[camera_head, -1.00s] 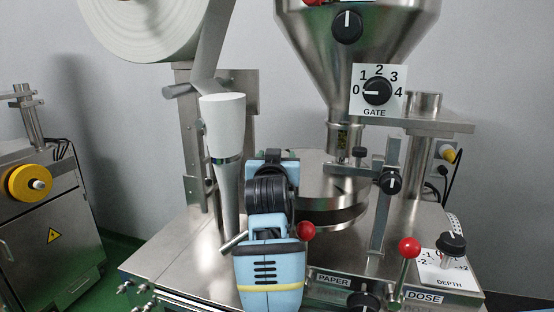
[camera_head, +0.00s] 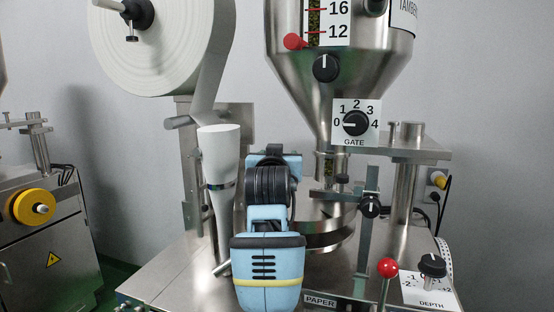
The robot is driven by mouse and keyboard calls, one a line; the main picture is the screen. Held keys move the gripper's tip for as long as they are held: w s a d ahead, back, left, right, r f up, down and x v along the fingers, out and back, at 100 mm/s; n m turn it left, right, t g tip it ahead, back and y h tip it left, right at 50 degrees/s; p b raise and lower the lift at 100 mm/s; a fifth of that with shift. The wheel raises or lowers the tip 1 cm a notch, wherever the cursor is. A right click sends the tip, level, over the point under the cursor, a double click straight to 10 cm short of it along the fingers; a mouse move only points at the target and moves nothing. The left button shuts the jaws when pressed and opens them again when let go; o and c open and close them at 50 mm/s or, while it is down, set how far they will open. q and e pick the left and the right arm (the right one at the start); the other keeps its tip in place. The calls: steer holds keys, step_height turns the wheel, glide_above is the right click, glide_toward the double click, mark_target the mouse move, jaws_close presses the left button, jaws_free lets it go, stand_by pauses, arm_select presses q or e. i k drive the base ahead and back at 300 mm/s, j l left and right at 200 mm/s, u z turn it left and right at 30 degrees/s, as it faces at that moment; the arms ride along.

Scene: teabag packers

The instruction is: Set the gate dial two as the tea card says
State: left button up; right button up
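The gate dial (camera_head: 355,123) is a black knob on a white plate marked 0 to 4 and GATE, on the front of the steel hopper (camera_head: 345,75). Its white pointer line points left, at 0. A white card (camera_head: 403,14) is cut off at the top right of the hopper; only part of a word, like "TAMBER", shows. One of my blue arms (camera_head: 268,262) rises from the bottom centre, left of and below the dial and apart from it in the picture. I cannot tell which arm it is. No gripper fingers show.
Another black knob (camera_head: 326,68) and a scale with 16 and 12 (camera_head: 338,22) sit above the dial. A steel arm with a small knob (camera_head: 370,206), a red-ball lever (camera_head: 387,267) and the DEPTH dial (camera_head: 432,265) are below. A paper reel (camera_head: 155,45) hangs left.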

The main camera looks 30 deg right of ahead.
mark_target(355, 123)
steer(key=k, duration=0.85)
